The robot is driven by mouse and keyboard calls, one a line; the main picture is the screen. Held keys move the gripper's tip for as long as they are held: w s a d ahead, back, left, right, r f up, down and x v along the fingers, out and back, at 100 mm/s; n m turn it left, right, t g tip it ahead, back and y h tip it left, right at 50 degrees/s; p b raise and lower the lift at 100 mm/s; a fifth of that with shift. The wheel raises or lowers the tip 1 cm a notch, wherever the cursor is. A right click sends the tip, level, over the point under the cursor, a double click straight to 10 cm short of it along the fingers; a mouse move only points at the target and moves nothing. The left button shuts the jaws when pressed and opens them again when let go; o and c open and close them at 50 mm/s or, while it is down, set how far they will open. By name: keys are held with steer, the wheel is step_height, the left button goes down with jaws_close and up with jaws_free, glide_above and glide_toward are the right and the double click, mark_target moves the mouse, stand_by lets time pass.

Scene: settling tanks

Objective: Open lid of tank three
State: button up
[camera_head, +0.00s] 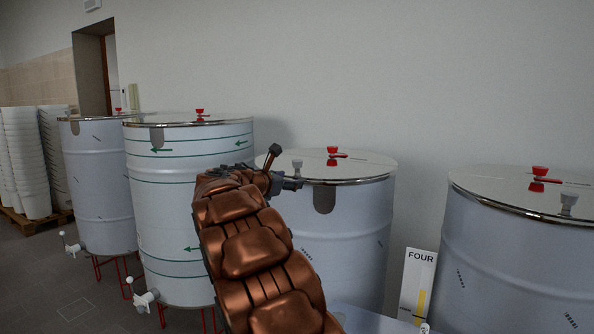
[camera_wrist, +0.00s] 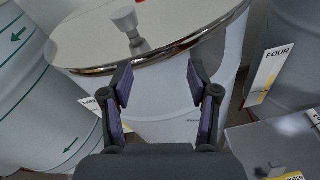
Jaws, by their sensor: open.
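Tank three (camera_head: 350,235) is a pale steel drum in the middle of the head view, with a flat shiny lid (camera_head: 365,168) lying on its rim. A grey knob (camera_head: 297,165) and a red knob (camera_head: 333,155) stand on the lid. The lid (camera_wrist: 185,25), the tank wall (camera_wrist: 165,110) and the grey knob (camera_wrist: 125,24) also show in the wrist view. My gripper (camera_wrist: 160,78) is open and empty. In the wrist view its fingers appear below the lid's front edge, with the knob beyond them. In the head view my gripper (camera_head: 284,170) overlaps the tank's left side.
A tank (camera_head: 530,240) beside a "FOUR" sign (camera_head: 416,285) stands at the right. A green-striped tank (camera_head: 185,215) stands close on the left, another tank (camera_head: 95,185) beyond it. Stacked white tubs (camera_head: 25,160) are at far left. A wall (camera_head: 400,70) rises behind the tanks.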

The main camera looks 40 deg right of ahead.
mark_target(295, 164)
steer(key=w+d+n, duration=0.1)
steer(key=w+d+r+n+t+h, duration=0.1)
steer(key=w, duration=0.1)
steer(key=w+d+r+n, duration=0.1)
steer(key=shift+w+r+h+b, duration=0.1)
steer(key=shift+w+h+b, duration=0.15)
steer(key=shift+h+b, duration=0.05)
steer(key=shift+p+x, duration=0.85)
steer(key=shift+x, duration=2.9)
jaws_close()
